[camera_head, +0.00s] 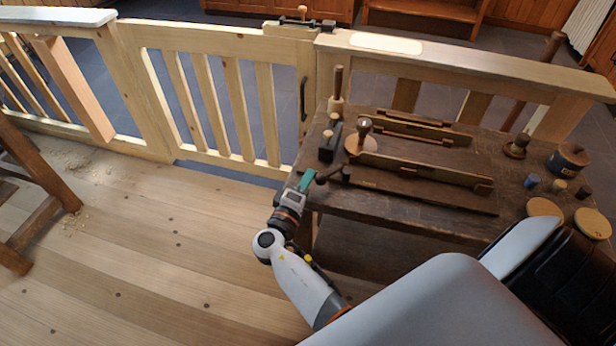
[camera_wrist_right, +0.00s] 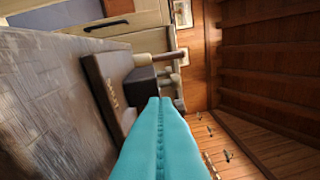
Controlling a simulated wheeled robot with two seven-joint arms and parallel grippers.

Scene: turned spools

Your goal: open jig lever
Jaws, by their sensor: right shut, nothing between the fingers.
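The jig appears to be the long dark wooden fixture (camera_head: 418,170) on the workbench. A short dark arm with a round end (camera_head: 328,173) sticks out at its left end and looks like the lever; whether it is open or closed I cannot tell. My right gripper (camera_head: 307,181) has teal fingers and is shut and empty at the bench's left edge, just left of that arm; contact cannot be told. In the right wrist view its shut fingers (camera_wrist_right: 160,120) point towards a brown block (camera_wrist_right: 110,88) and a black block (camera_wrist_right: 139,83). My left gripper is out of view.
The workbench (camera_head: 400,205) also holds a dark block (camera_head: 330,141), a pale-handled tool (camera_head: 337,92), a knobbed round piece (camera_head: 361,141), round discs (camera_head: 544,208) and a dark pot (camera_head: 568,159). A wooden gate (camera_head: 205,95) stands behind. The plank floor (camera_head: 150,245) at left is mostly clear.

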